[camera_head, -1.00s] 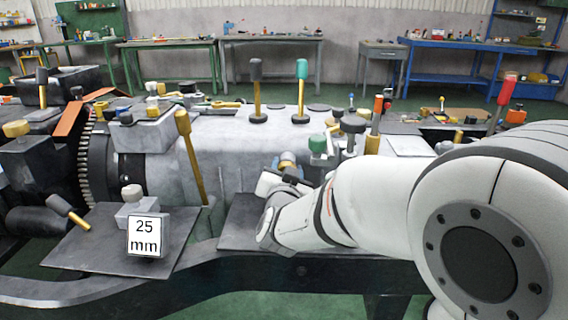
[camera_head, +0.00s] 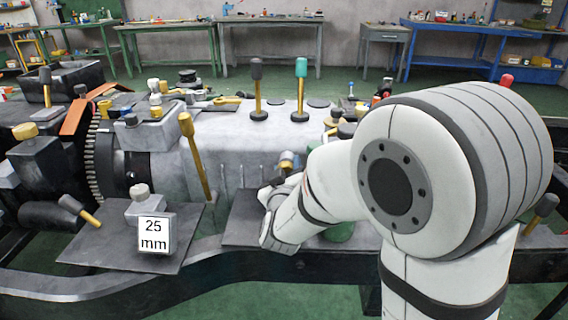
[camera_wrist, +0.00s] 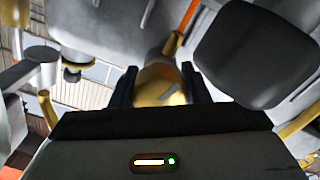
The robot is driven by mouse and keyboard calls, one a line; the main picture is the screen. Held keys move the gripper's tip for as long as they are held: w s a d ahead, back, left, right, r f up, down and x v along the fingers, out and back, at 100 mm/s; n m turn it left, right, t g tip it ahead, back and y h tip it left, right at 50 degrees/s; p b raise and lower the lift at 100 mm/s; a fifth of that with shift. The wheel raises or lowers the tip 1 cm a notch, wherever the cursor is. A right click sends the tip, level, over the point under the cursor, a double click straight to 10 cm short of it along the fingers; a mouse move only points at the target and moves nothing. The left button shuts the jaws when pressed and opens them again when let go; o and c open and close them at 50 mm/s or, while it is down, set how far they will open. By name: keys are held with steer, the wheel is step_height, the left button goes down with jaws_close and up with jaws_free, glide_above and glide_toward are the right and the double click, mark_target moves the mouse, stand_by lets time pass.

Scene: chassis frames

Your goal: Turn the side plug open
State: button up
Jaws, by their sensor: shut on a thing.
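The side plug is a brass-yellow round piece (camera_wrist: 160,88) on the side of the grey chassis housing. In the wrist view it sits between the two dark fingers of my gripper (camera_wrist: 159,78), which are shut on it. A pale slot-like mark shows on its face. In the head view the plug (camera_head: 287,162) shows as a small brass end just beyond my wrist. My gripper (camera_head: 282,172) is there, largely hidden by my own arm, so the contact is clear only from the wrist.
A brass-coloured lever (camera_head: 196,160) leans left of the plug. A block marked 25 mm (camera_head: 153,234) stands on a dark plate (camera_head: 105,238). Black-topped (camera_head: 257,90) and green-topped (camera_head: 300,90) levers rise from the housing. A dark rounded block (camera_wrist: 255,55) is close by the gripper.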

steer(key=shift+r+n+p, duration=0.25)
steer(key=shift+n+p, duration=0.1)
steer(key=shift+n, duration=0.55)
steer(key=o, duration=0.7)
steer(key=shift+a, duration=0.1)
steer(key=shift+o, duration=1.3)
steer(key=shift+f, duration=0.1)
steer(key=s+p, duration=0.1)
steer(key=s, duration=0.7)
steer(key=shift+a, duration=0.1)
steer(key=shift+f, duration=0.1)
